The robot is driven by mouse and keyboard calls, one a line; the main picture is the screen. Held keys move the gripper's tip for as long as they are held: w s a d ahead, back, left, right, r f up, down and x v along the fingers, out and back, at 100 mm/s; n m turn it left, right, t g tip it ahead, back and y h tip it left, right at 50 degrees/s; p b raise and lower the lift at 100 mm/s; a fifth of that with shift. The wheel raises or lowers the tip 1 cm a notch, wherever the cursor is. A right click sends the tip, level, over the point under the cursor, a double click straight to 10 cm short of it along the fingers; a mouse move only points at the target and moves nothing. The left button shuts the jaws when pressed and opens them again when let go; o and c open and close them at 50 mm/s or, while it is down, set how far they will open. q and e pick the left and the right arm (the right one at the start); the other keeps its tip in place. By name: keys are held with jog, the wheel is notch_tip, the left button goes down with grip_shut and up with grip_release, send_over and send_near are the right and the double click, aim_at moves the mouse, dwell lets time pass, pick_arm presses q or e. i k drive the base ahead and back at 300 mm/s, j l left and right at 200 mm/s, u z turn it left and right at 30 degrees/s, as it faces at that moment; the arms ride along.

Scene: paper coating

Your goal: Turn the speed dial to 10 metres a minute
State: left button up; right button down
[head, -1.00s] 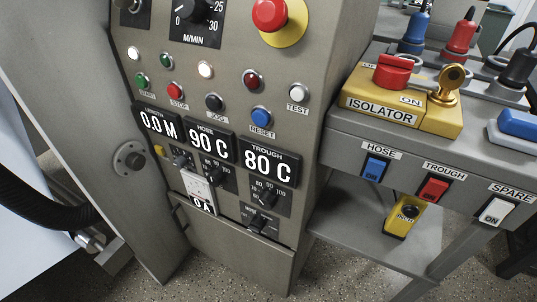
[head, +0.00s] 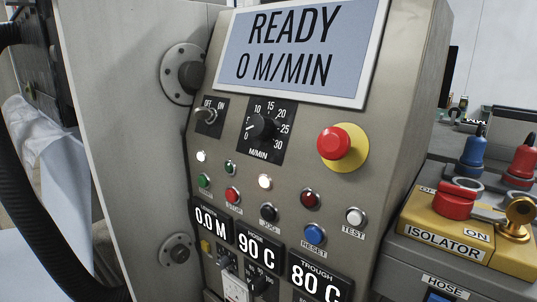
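The speed dial (head: 261,127) is a black knob on a black scale plate marked M/MIN, with figures from 0 to 30. Its white pointer mark seems to point to the lower left, near 0. The display (head: 300,50) above it reads READY and 0 M/MIN. Neither of my grippers shows in the head view.
A red emergency button (head: 334,143) on a yellow collar sits right of the dial. An OFF/ON switch (head: 206,114) is to its left. Lit and coloured buttons (head: 265,182) lie below. The yellow isolator box (head: 445,235) stands at the right. The space before the dial is clear.

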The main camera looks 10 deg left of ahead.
aim_at(260, 126)
jog(key=i+j, duration=0.1)
jog(key=j, duration=0.35)
jog(key=i+j+u, duration=0.1)
jog(key=j, duration=0.3)
jog(key=i+j, duration=0.1)
jog(key=j, duration=0.3)
